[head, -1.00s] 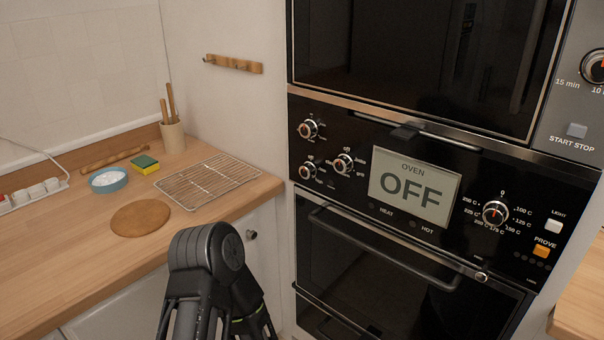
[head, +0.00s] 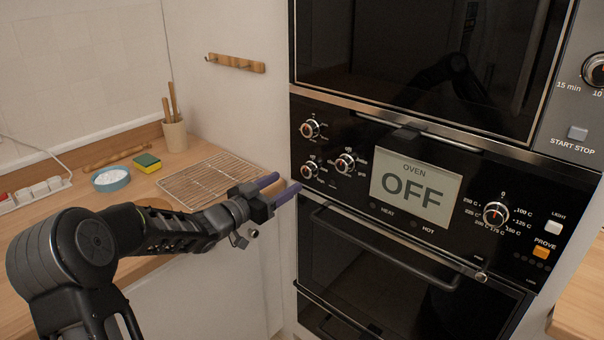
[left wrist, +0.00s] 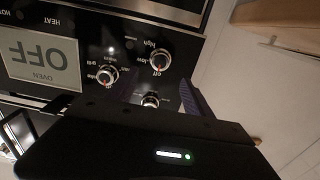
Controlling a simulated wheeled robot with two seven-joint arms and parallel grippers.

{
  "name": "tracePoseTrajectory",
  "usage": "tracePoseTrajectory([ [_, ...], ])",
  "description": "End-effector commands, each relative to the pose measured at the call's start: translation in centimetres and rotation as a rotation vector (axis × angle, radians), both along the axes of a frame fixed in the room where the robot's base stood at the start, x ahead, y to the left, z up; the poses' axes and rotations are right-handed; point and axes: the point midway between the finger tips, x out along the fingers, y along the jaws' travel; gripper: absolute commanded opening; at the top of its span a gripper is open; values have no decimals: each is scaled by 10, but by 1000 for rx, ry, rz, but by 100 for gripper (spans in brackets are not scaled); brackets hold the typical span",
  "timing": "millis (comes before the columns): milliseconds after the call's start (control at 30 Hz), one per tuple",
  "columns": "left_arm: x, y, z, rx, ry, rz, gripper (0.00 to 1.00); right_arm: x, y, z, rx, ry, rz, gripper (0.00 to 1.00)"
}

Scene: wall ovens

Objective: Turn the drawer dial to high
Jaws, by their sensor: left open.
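The black oven panel carries three small silver dials on its left side. The lower-left dial (head: 309,170) is marked off, low and high in the left wrist view (left wrist: 160,60), where the panel appears upside down. Its red mark is on the off side. The word "drawer" cannot be read. My left gripper (head: 283,187) is open and empty, its purple fingers pointing at the panel just below and left of this dial, seemingly apart from it. In the left wrist view the fingers frame the upper-left dial (left wrist: 150,101). My right gripper is not in view.
The upper-left dial (head: 309,129) and a third dial (head: 345,163) sit close by. The oven display (head: 415,187) reads OFF. The oven door handle (head: 385,250) juts out below. A wooden counter (head: 150,265) with a wire rack (head: 203,180) lies left.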

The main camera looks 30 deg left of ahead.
Motion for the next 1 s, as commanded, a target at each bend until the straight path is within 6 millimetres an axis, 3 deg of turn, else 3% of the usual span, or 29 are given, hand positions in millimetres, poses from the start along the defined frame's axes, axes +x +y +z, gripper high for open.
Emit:
tracePoseTrajectory([
  [267,5,-2,-1,-2,1,-1,60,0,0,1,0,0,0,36],
  [700,63,-18,-1,-2,3,-1,60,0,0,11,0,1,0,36],
  [1000,76,-21,-1,0,3,1,60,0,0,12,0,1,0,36],
])
